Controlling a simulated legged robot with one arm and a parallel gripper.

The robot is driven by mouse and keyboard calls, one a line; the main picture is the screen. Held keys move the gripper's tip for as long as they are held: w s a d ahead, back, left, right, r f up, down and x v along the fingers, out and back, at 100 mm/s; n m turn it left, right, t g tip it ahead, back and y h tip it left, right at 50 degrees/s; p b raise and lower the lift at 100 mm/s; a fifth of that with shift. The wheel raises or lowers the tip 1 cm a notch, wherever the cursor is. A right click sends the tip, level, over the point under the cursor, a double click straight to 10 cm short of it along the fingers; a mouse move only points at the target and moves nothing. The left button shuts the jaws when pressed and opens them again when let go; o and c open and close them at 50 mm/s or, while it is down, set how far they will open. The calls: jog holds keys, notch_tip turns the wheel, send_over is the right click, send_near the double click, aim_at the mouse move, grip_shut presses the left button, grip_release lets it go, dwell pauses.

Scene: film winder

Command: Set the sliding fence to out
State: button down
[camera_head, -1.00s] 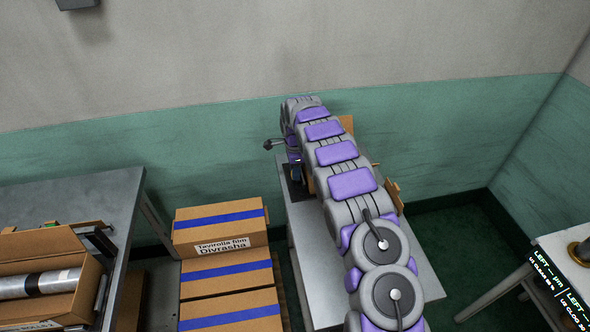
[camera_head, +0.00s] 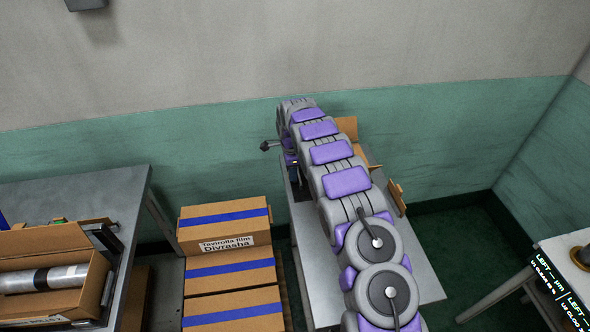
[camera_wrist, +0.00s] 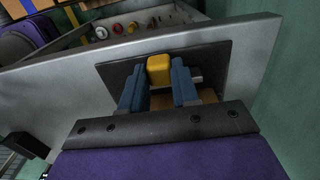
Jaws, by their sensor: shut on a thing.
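In the wrist view, a yellow handle (camera_wrist: 159,69) stands at a dark plate (camera_wrist: 212,70) on a flat grey panel (camera_wrist: 262,62). I take the handle to belong to the sliding fence, but cannot be sure. My gripper (camera_wrist: 159,88) has its two blue fingers on either side of the handle, shut on it. A short metal rod and a brown surface show partly behind the fingers. In the head view my arm covers most of the grey table (camera_head: 425,275) it reaches over. The gripper and the handle cannot be made out there.
Cardboard boxes (camera_head: 228,262) are stacked left of the table. Further left, a grey workbench (camera_head: 90,188) holds an open carton (camera_head: 35,298) with a film roll. Another table (camera_head: 505,292) stands at the right. In the wrist view, red and yellow knobs (camera_wrist: 118,28) sit beyond the panel.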

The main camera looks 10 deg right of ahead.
jog(key=c, duration=0.8)
grip_release()
jog(key=shift+a, duration=0.35)
jog(key=shift+c, duration=0.2)
jog(key=shift+w+d+r, duration=0.1)
jog(key=shift+r, duration=0.15)
notch_tip(320, 180, up, 17)
jog(key=p, duration=0.3)
jog(key=shift+f+p, duration=0.15)
jog(key=shift+p, duration=0.15)
